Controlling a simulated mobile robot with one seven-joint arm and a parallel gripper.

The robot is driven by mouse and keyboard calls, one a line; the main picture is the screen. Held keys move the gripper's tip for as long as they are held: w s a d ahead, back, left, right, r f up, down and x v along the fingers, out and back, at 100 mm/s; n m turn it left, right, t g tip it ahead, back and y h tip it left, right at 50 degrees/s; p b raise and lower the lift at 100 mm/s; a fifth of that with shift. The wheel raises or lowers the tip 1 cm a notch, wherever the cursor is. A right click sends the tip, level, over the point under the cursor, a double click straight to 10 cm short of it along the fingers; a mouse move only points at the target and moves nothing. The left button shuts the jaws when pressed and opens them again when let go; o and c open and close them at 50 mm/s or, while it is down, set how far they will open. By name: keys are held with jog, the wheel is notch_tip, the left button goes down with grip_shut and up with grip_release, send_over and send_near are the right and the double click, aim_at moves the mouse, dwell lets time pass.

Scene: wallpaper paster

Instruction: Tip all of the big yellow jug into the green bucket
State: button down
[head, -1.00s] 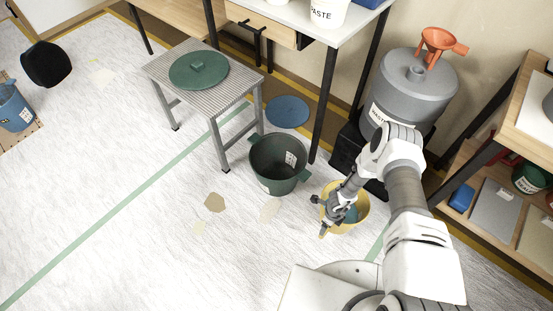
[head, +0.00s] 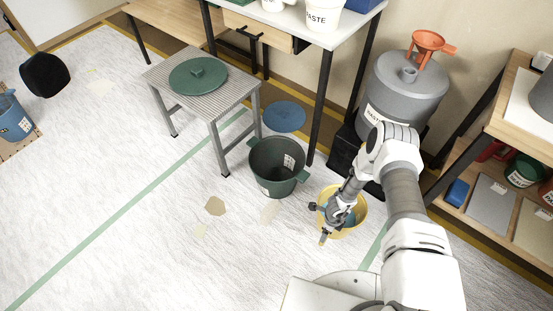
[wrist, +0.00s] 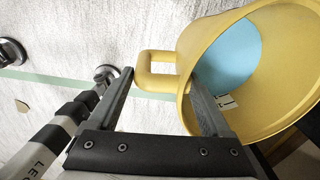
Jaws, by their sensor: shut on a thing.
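The big yellow jug (head: 357,222) is just right of and nearer than the green bucket (head: 272,185). My gripper (head: 334,212) is at its near left side. In the wrist view, the yellow jug (wrist: 275,103) has its wide mouth toward the camera, with a light blue content inside. My gripper (wrist: 160,76) is shut on the jug's handle, which lies between the fingers. The arm hides part of the jug in the head view, and I cannot tell whether its base touches the floor. The green bucket stands upright and open on the floor, apart from the jug.
A metal stool (head: 213,105) with a green lid (head: 198,76) stands left of the bucket. A blue disc (head: 285,117) lies behind it. A grey drum (head: 403,95) with an orange funnel (head: 428,43) is behind my arm. The floor at front left is clear.

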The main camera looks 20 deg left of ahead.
jog(key=w+d+r+n, duration=0.3)
jog(key=r+n, duration=0.4)
jog(key=r, duration=0.9)
jog(key=w+d+r+n, duration=0.3)
jog(key=w+r+n, duration=0.3)
jog(key=r, duration=1)
jog(key=w+d+r+n, duration=0.3)
jog(key=r+n, duration=0.5)
jog(key=r, duration=0.8)
jog(key=shift+w+d+r, duration=0.2)
jog(key=shift+w+r, duration=0.1)
jog(key=shift+w, duration=0.6)
